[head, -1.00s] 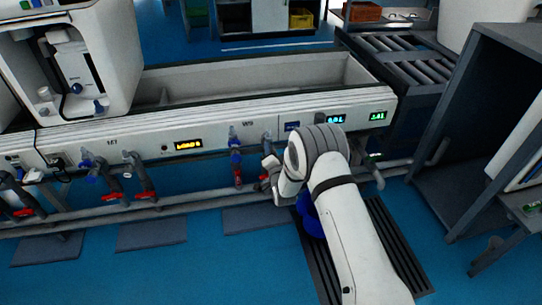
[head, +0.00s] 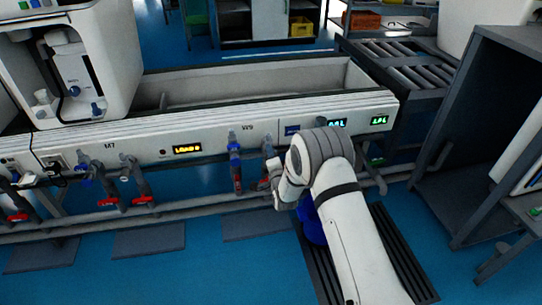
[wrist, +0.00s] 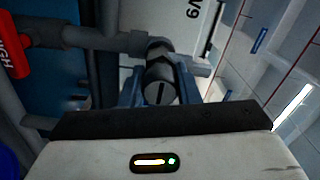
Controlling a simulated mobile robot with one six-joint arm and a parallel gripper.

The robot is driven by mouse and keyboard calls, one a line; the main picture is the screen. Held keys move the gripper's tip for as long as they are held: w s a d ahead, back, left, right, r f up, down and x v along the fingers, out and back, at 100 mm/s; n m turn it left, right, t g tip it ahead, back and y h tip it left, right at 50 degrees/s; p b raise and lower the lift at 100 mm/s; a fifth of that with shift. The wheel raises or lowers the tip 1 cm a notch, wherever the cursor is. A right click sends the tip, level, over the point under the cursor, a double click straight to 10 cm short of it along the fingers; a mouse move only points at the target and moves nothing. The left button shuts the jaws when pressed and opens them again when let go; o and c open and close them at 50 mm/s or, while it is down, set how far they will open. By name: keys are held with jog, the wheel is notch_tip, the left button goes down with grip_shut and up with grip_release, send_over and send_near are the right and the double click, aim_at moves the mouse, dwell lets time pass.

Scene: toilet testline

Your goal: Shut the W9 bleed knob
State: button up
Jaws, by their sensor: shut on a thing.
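In the wrist view a round grey knob (wrist: 160,93) with a dark slot across its face sits between the two blue-grey fingers of my gripper (wrist: 160,80). The fingers are shut on its sides. It sits at the end of a grey pipe fitting, and the label W9 (wrist: 193,14) shows on the white panel beside it. In the head view my gripper (head: 268,181) is at the bench front, just right of and below the W9 label (head: 247,128); the knob is hidden there by my wrist.
Left of my gripper hangs a blue valve (head: 235,155) with a red handle (head: 238,185). A red handle (wrist: 12,58) also shows in the wrist view. A grey pipe (head: 190,205) runs low along the bench. A dark open cabinet (head: 455,140) stands on the right.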

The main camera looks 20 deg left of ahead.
jog(key=o, duration=1)
jog(key=shift+p+v, duration=1.15)
jog(key=shift+v, duration=2.75)
